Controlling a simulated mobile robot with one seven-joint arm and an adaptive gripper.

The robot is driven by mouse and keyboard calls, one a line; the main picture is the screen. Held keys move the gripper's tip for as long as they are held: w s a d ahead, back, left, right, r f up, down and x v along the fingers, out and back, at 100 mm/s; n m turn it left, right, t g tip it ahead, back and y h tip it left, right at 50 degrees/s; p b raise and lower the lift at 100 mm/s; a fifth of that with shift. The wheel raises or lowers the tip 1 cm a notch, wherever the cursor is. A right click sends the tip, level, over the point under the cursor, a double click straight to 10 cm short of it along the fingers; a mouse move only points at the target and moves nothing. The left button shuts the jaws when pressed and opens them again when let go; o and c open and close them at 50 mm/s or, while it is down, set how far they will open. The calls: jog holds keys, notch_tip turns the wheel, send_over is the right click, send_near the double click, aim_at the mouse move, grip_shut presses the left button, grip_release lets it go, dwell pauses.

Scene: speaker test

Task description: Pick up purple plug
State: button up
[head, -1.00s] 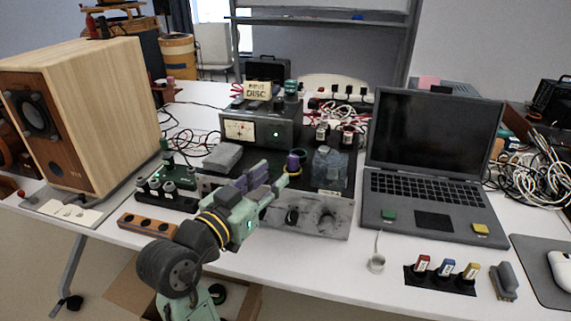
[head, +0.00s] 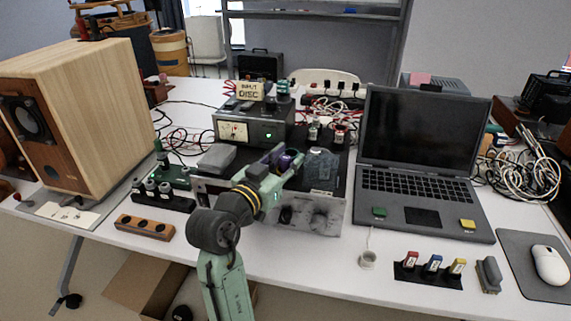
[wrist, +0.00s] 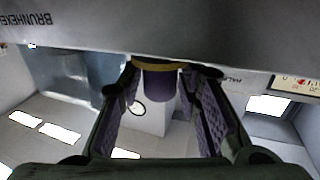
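The purple plug (head: 288,158) stands toward the back of the dark unit in the middle of the table. In the wrist view the purple plug (wrist: 160,82) has a yellow ring at its base, against a grey panel. My gripper (head: 284,162) is at the plug; in the wrist view my gripper (wrist: 160,90) is open. One purple-padded finger is on each side of the plug, with visible gaps at both sides. In the head view the fingers partly cover the plug and hide its yellow ring.
An amplifier (head: 252,130) with a lit meter stands just behind. The laptop (head: 425,165) is farther right.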

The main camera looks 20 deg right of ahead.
grip_shut()
jog(key=shift+r, duration=0.1)
